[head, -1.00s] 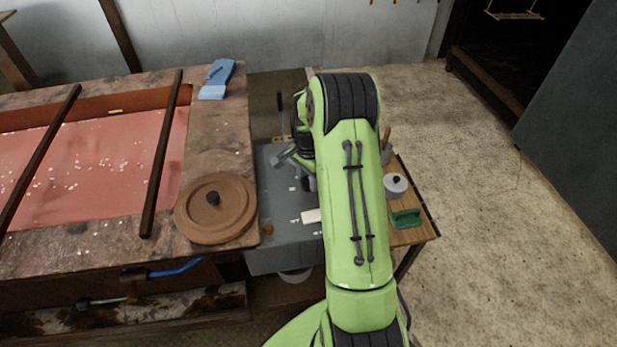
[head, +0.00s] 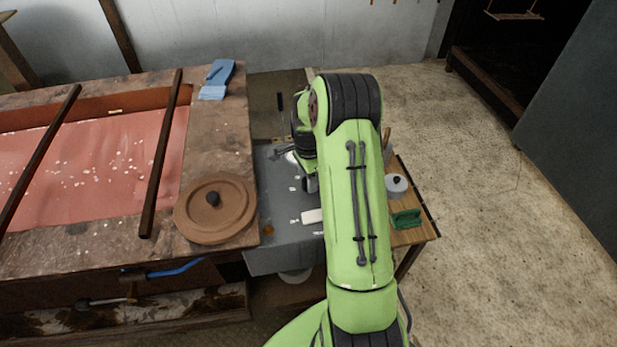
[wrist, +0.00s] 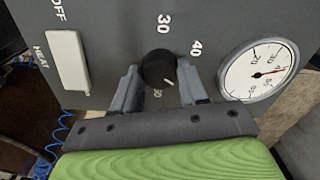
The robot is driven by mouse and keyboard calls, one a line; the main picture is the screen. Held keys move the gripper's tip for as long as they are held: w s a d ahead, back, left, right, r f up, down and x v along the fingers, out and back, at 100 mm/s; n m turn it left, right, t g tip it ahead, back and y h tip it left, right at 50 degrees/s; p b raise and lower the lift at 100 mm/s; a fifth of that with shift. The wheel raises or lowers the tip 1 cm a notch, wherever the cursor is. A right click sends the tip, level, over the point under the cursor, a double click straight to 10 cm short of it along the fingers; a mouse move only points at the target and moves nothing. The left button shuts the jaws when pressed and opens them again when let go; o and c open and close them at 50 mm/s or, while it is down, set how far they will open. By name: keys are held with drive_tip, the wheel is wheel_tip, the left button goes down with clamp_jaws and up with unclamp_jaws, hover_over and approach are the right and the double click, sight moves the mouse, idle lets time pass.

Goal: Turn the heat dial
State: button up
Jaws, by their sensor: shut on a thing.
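The heat dial (wrist: 158,68) is a round black knob on a grey panel in the wrist view. Its white pointer mark faces the lower right of the picture, toward the gripper's palm. The numbers 30 and 40 show beside it, and another number is partly visible below it. My gripper (wrist: 160,82) has one finger on each side of the knob and is shut on it.
A white switch marked OFF and HEAT (wrist: 69,60) is left of the dial, and a round gauge with a red needle (wrist: 259,70) is right. A round brown lid (head: 228,217) lies on the worktable, left of the box. A small wooden table (head: 418,234) stands right.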

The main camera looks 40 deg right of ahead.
drive_tip(key=o, duration=1.1)
drive_tip(key=shift+c, duration=0.2)
drive_tip(key=shift+r, duration=0.1)
wheel_tip(320, 180, up, 16)
drive_tip(key=p, duration=0.3)
drive_tip(key=shift+f, duration=0.2)
